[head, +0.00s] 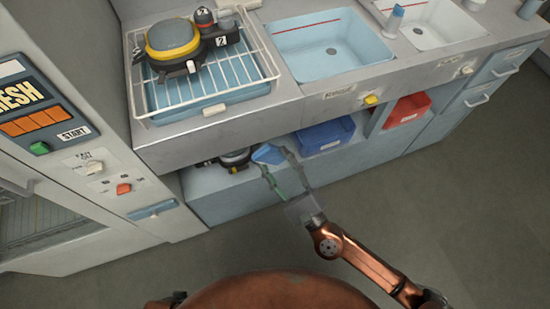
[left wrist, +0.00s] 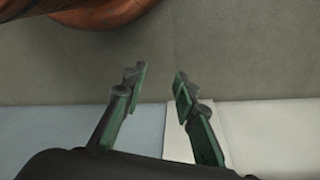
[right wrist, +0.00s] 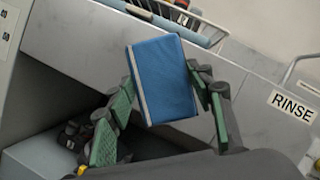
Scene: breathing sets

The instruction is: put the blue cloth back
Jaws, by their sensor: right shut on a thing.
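The blue cloth (right wrist: 163,80) is a folded blue block with a pale edge, held between the fingers of my right gripper (right wrist: 162,86) in the right wrist view. In the head view the cloth (head: 267,153) shows small at the tips of my right gripper (head: 276,165), in front of the open shelf under the counter. My left gripper (left wrist: 160,82) is open and empty in the left wrist view, with floor and a pale cabinet behind it.
On the lower shelf stand a dark breathing set (head: 236,158), a blue bin (head: 326,136) and a red bin (head: 408,109). Above are a wire rack (head: 206,108) with a yellow-ringed set (head: 172,40), and a blue sink (head: 330,48). A machine with a START panel (head: 45,120) stands left.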

